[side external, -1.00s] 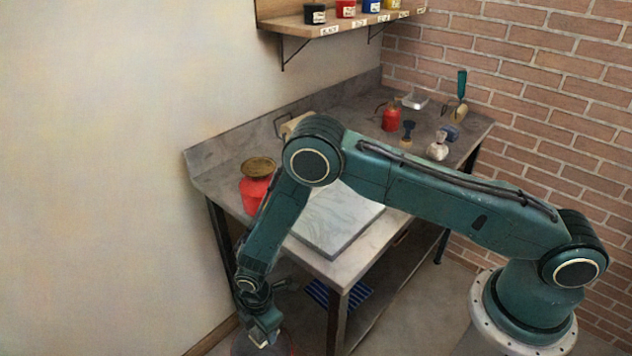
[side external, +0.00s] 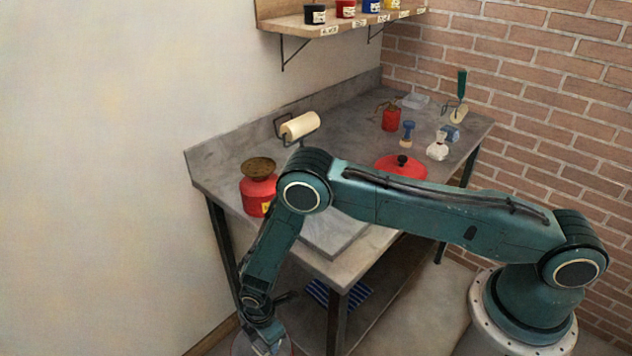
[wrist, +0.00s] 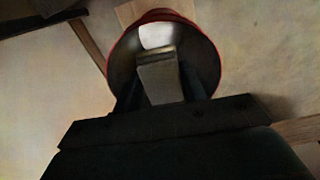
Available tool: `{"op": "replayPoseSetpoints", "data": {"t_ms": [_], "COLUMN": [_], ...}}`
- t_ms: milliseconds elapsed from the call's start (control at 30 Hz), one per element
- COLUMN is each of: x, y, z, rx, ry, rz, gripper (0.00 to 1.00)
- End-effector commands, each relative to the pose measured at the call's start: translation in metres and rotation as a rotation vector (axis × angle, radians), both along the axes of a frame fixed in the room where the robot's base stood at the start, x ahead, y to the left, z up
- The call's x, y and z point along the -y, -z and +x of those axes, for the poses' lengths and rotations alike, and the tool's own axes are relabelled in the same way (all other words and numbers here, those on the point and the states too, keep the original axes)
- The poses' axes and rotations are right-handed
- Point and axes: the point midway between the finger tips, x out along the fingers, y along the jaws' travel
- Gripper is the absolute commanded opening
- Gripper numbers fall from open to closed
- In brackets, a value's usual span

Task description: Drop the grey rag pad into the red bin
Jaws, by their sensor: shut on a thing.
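The grey rag pad (wrist: 160,78) shows in the wrist view as a pale grey block between the dark fingers of my gripper (wrist: 160,92), which is shut on it. The red bin (wrist: 214,60) shows in the wrist view as a round, red-rimmed opening around and below the pad. A bright white patch shows inside the bin beyond the pad; I cannot tell what it is. In the side view my gripper (side external: 268,345) is low at the bottom edge, in front of the bench, and the bin (side external: 240,345) is mostly cut off and hidden there.
The bench (side external: 350,115) stands behind my arm. On it are a red can with a brass top (side external: 258,190), a cream roller (side external: 300,125), a red domed lid (side external: 400,168) and a grey slab (side external: 335,236). A blue striped cloth (side external: 324,292) lies on the lower shelf.

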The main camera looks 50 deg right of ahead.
Motion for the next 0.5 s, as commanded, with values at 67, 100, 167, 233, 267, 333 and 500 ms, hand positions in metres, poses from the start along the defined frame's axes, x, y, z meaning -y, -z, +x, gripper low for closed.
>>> {"op": "replayPoseSetpoints", "data": {"t_ms": [67, 100, 167, 233, 267, 333, 500], "x": [0.0, 0.0, 0.0, 0.0, 0.0, 0.0, 0.0001], "y": [-0.0001, -0.0001, -0.0001, -0.0001, -0.0001, -0.0002, -0.0003], "z": [0.0001, 0.0001, 0.0, 0.0, 0.0, 0.0, -0.0001], "rx": [0.0, 0.0, 0.0, 0.0, 0.0, 0.0, 0.0], "ry": [0.0, 0.0, 0.0, 0.0, 0.0, 0.0, 0.0], "rz": [0.0, 0.0, 0.0, 0.0, 0.0, 0.0, 0.0], "gripper": [0.23, 0.45, 0.57, 0.67, 0.67, 0.67, 0.67]}}
